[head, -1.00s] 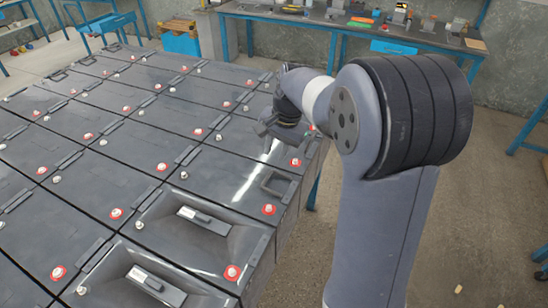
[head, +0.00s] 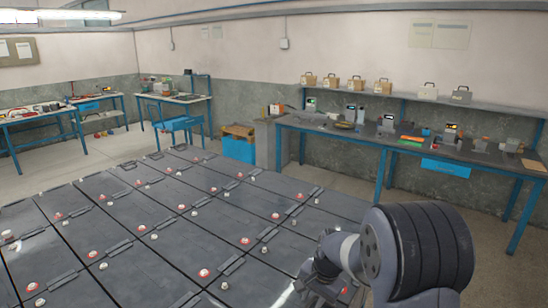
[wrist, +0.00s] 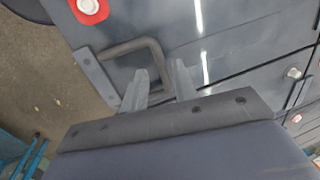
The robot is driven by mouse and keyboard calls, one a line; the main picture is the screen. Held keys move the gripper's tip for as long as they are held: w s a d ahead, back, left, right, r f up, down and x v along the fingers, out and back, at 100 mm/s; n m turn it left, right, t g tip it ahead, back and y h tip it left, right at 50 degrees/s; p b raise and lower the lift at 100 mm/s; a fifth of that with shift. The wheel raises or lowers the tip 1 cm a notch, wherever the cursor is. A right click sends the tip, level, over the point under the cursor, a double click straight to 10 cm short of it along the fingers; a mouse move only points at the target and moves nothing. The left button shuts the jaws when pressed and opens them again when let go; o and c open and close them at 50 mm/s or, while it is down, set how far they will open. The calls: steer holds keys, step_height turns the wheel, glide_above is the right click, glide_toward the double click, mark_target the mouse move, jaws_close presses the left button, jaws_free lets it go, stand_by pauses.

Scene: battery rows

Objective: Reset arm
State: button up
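My gripper (wrist: 157,82) shows in the wrist view with its two fingers apart and nothing between them. It is above a battery top, close to a dark carrying handle (wrist: 128,46); whether a finger touches the handle I cannot tell. In the head view my gripper (head: 318,280) is at the bottom right, over the right edge of the battery rows, partly cut off by the frame. The dark grey batteries (head: 130,235) stand in tight rows, with red-ringed and plain terminals on top.
A workbench (head: 440,152) with tools and devices stands along the back wall, under a shelf of small cases (head: 383,86). More benches (head: 180,98) and a blue stool (head: 182,122) stand at the far left. Bare floor shows to the right of the batteries.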

steer(key=shift+f, duration=0.5)
steer(key=shift+w+b, duration=0.1)
steer(key=shift+b, duration=0.35)
steer(key=shift+r, duration=0.25)
steer(key=shift+p, duration=0.4)
